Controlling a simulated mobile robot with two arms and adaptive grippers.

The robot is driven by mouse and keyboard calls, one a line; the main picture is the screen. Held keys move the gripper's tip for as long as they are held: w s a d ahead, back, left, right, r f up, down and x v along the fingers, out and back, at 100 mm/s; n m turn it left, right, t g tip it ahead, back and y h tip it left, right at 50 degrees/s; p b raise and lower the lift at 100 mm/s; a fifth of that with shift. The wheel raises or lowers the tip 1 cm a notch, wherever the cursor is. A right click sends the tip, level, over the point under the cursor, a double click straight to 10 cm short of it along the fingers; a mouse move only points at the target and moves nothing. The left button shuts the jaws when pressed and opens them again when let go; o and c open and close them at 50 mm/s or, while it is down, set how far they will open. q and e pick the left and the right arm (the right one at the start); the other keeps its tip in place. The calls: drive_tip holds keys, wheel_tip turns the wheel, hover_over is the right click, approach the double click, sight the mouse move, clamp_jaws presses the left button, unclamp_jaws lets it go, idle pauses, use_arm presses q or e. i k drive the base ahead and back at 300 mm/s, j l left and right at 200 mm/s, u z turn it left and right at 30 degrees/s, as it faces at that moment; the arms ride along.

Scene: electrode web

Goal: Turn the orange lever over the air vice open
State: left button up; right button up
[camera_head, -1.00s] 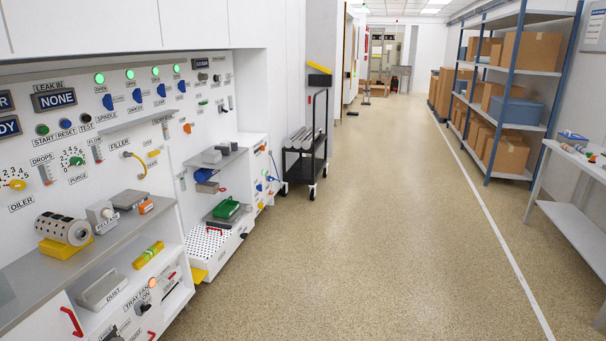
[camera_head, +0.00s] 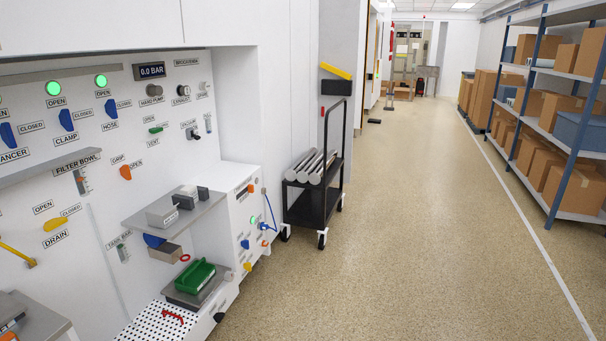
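A small orange lever (camera_head: 125,172) sits on the white wall panel at the left, between small labels reading GRIP and OPEN. It looks tilted with its upper end toward the GRIP label, but it is too small to be sure. Below and right of it, a blue part and a grey-brown block (camera_head: 165,252) sit under a small grey shelf; I cannot tell whether this is the air vice. Neither of my grippers is in view.
The panel has blue levers (camera_head: 66,119), a yellow DRAIN lever (camera_head: 56,224) and a 0.0 BAR display (camera_head: 150,71). The aisle floor (camera_head: 400,240) is clear.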

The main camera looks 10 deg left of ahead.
sight(124, 169)
drive_tip(key=i+l+u, duration=0.1)
drive_tip(key=i, duration=1.5)
